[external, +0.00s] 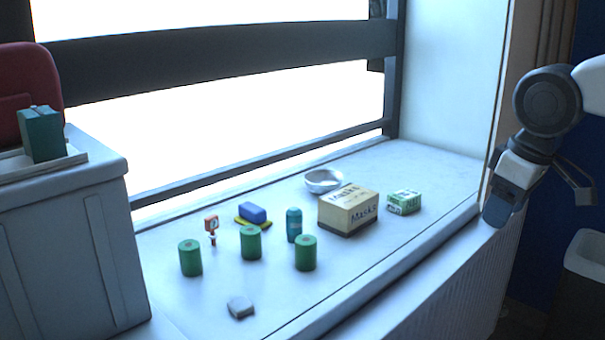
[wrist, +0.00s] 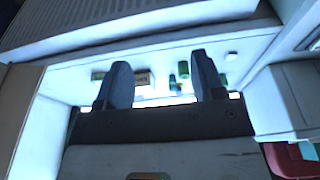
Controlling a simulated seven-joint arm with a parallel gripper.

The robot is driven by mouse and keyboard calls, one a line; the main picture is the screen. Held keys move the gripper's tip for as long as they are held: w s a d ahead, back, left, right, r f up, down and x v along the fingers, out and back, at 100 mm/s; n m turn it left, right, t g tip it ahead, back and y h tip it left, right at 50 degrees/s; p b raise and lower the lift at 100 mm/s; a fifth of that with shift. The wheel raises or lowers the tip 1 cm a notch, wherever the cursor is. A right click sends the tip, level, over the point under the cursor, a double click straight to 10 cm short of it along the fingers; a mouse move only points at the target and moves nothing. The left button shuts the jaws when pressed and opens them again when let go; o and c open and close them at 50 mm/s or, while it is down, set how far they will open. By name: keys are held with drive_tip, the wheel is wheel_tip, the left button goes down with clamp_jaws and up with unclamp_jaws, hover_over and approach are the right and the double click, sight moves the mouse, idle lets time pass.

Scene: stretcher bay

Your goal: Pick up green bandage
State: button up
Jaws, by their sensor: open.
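Three green bandage rolls stand upright on the white sill: a left one (external: 190,257), a middle one (external: 251,242) and a right one (external: 305,252). My gripper (external: 535,190) is at the far right of the external view, above and right of the sill, well apart from the rolls. In the wrist view my gripper (wrist: 160,85) shows two dark fingers spread apart with nothing held between them. Small green shapes show beyond the fingers there, one of them a green roll (wrist: 183,69), partly blurred.
A grey cabinet (external: 70,250) stands left.

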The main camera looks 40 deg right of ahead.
drive_tip(key=o, duration=0.3)
drive_tip(key=m+g, duration=0.3)
drive_tip(key=m, duration=1.1)
approach(304, 239)
drive_tip(key=f, duration=0.5)
drive_tip(key=shift+s+f, duration=0.15)
drive_tip(key=shift+s, duration=0.05)
drive_tip(key=shift+w+f, duration=0.1)
drive_tip(key=shift+f, duration=0.05)
